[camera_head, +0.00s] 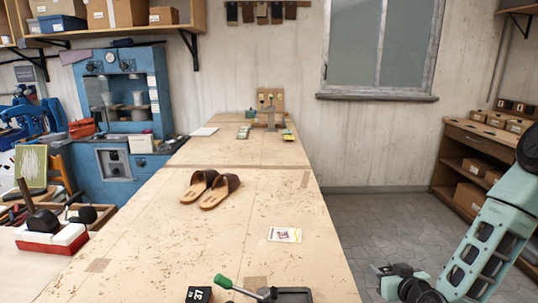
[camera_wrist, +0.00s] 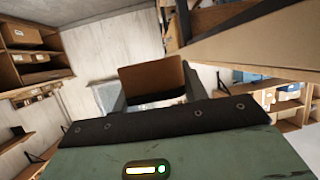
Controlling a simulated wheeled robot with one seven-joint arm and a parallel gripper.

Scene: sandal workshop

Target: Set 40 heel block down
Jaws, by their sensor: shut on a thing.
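My gripper (camera_wrist: 152,98) is shut on a brown-faced block (camera_wrist: 150,79), which shows between its fingers in the wrist view. I take this for the 40 heel block, but no number on it can be read. In the head view my gripper (camera_head: 378,270) hangs at the lower right, beside the right edge of the long workbench (camera_head: 225,235) and over the floor. The block cannot be made out clearly there. A black block with white marking (camera_head: 199,294) stands at the bench's near edge, partly cut off.
A printed card (camera_head: 285,235) and a pair of brown sandals (camera_head: 210,189) lie farther back. Bench surface between them is clear. A shelf unit (camera_head: 465,150) stands at the right; a blue machine (camera_head: 125,105) stands at the left.

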